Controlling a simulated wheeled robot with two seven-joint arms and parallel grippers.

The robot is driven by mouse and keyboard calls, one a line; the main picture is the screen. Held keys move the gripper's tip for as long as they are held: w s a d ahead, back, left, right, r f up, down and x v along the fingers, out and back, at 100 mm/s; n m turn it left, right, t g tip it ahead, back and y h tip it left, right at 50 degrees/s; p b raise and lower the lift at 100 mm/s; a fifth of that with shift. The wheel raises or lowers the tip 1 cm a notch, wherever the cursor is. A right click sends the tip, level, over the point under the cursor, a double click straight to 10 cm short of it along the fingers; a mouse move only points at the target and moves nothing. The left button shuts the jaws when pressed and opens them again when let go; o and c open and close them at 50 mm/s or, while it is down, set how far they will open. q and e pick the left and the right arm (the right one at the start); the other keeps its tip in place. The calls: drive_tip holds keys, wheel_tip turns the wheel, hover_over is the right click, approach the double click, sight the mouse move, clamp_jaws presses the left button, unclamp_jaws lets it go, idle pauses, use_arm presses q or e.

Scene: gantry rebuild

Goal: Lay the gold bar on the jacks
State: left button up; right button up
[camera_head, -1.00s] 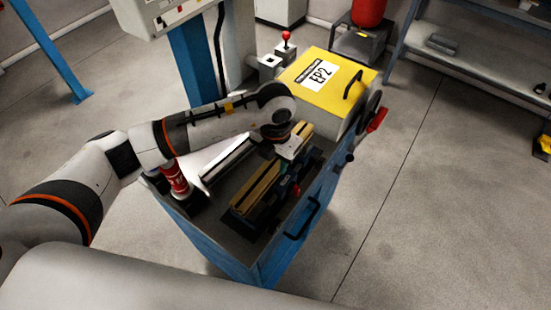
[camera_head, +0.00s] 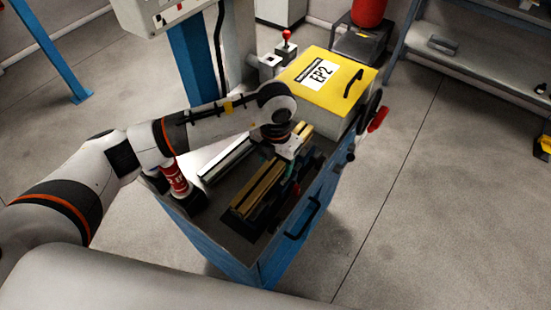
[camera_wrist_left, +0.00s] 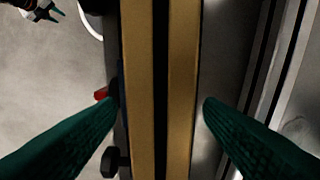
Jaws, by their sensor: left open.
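The gold bar (camera_head: 258,191), two gold strips with a dark groove between them, lies lengthwise above the open blue cart's bed. In the left wrist view the bar (camera_wrist_left: 182,80) runs top to bottom. My left gripper (camera_head: 281,160) is over the bar's middle. Its green fingers (camera_wrist_left: 157,108) are open, one on each side of the bar, with gaps showing. The jacks cannot be made out clearly under the bar. A red knob (camera_wrist_left: 101,94) and a black knob (camera_wrist_left: 110,160) show beside it. A small gripper (camera_wrist_left: 43,12), apparently my right, shows at the wrist view's upper left.
A silver rail (camera_head: 222,163) lies left of the bar. A red cylinder (camera_head: 174,180) stands at the cart's left corner. The yellow EP2 cover (camera_head: 335,92) and a red-handled wheel (camera_head: 377,119) are at the far end.

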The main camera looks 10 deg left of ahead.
use_arm(q)
drive_tip(key=shift+r, duration=0.25)
wheel_tip(320, 180, up, 12)
drive_tip(key=b, duration=0.4)
drive_tip(key=shift+f, duration=0.25)
